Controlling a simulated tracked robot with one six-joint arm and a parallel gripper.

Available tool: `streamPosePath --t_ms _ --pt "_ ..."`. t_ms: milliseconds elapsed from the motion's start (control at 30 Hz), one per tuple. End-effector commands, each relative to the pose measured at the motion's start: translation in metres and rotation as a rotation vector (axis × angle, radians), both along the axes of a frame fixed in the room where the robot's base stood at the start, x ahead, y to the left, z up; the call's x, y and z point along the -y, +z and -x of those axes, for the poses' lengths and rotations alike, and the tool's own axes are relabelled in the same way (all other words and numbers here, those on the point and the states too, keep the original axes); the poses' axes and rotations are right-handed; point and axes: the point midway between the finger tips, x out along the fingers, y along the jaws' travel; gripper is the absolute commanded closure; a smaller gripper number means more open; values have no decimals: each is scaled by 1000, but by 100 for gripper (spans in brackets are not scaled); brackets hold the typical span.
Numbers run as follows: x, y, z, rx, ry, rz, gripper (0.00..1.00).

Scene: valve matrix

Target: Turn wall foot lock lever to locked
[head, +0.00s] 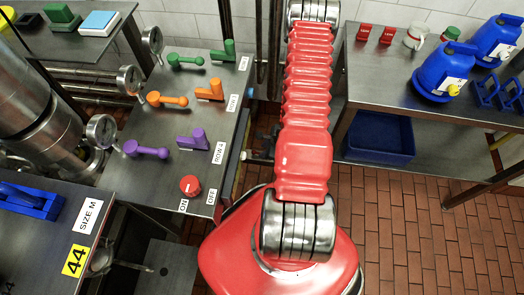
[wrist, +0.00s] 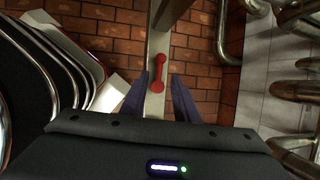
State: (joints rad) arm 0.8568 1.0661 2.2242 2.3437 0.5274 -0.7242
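A red lever (wrist: 160,74) with a rounded knob at each end shows in the wrist view. It lies on a pale grey metal bar (wrist: 157,108) near the floor, its length running roughly up and down the picture. I take it to be the wall foot lock lever, but no label is readable on it. My gripper (wrist: 159,80) is open, with one dark finger on each side of the lever's near end in the picture. I cannot tell how deep the fingertips reach; no contact shows. The head view shows neither the lever nor the gripper, only my red arm.
Metal pipes (wrist: 298,90) stand close on the right in the wrist view, beside a pale wall. In the head view, a steel valve table (head: 165,190) with coloured levers and a red ON/OFF knob (head: 190,186) stands left. A steel shelf (head: 375,75) stands right above brick floor.

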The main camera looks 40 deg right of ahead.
Motion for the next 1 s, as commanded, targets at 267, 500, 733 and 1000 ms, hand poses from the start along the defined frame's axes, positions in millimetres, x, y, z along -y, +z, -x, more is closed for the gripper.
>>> streamPosePath --t_ms 267,500,733,1000 --pt "3 31 13 3 0 2 72" --pt "5 56 25 2 0 3 72" --pt "6 75 33 3 1 1 72" --pt "6 80 36 2 2 1 72"
